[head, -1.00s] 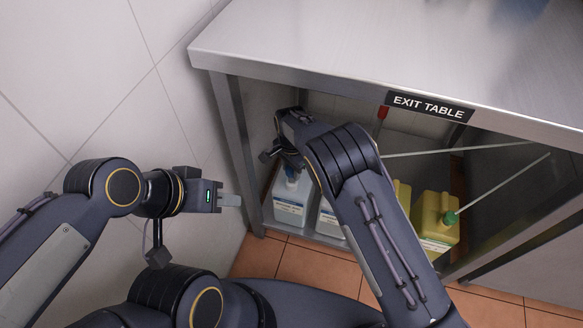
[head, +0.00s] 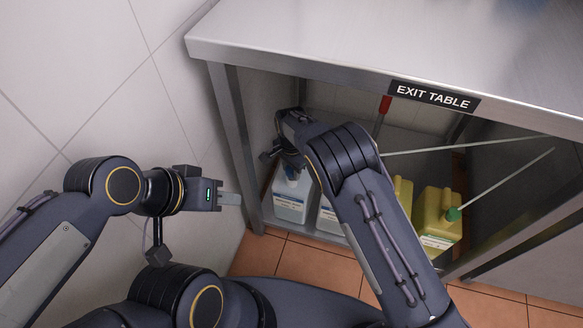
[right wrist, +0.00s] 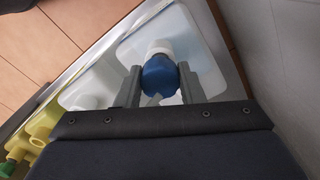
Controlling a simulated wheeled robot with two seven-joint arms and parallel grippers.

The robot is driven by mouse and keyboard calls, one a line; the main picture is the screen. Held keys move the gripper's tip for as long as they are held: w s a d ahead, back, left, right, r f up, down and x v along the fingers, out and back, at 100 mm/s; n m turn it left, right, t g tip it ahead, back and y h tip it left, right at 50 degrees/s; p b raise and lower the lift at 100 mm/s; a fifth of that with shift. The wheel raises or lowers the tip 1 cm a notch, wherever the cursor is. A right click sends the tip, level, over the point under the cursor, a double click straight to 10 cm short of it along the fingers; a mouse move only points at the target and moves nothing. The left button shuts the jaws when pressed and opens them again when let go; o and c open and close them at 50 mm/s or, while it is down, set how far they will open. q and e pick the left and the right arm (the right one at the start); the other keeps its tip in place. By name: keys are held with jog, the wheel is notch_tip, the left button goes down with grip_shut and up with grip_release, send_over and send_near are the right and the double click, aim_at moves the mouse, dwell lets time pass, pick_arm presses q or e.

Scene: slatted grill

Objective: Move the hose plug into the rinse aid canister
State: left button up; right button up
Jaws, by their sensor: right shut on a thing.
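My right gripper (right wrist: 160,88) is shut on a round blue piece (right wrist: 159,76), one finger on each side. The piece sits at the white neck of a whitish canister (right wrist: 200,50); I cannot tell whether it is a cap or the hose plug. In the head view this canister (head: 291,205) stands at the left under the table, and my right arm hides most of the grip. Labels are too small to read. A yellow canister (head: 437,225) has a green plug (head: 453,214) with a pale tube. My left gripper (head: 229,198) is empty, seen edge-on, left of the table.
The steel exit table (head: 330,45) overhangs the canisters, with a leg (head: 232,150) at the left. A second whitish canister (head: 328,218) stands beside the first. A red-ended rod (head: 385,104) stands behind. Pale tubes slant across the right side. A tiled wall is at left.

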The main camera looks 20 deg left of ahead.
aim_at(291, 169)
jog(key=shift+f, duration=0.45)
jog(key=o, duration=1.1)
jog(key=shift+r, duration=0.15)
notch_tip(291, 169, up, 8)
jog(key=shift+f+p, duration=0.2)
jog(key=shift+p, duration=0.7)
jog(key=shift+s, duration=0.1)
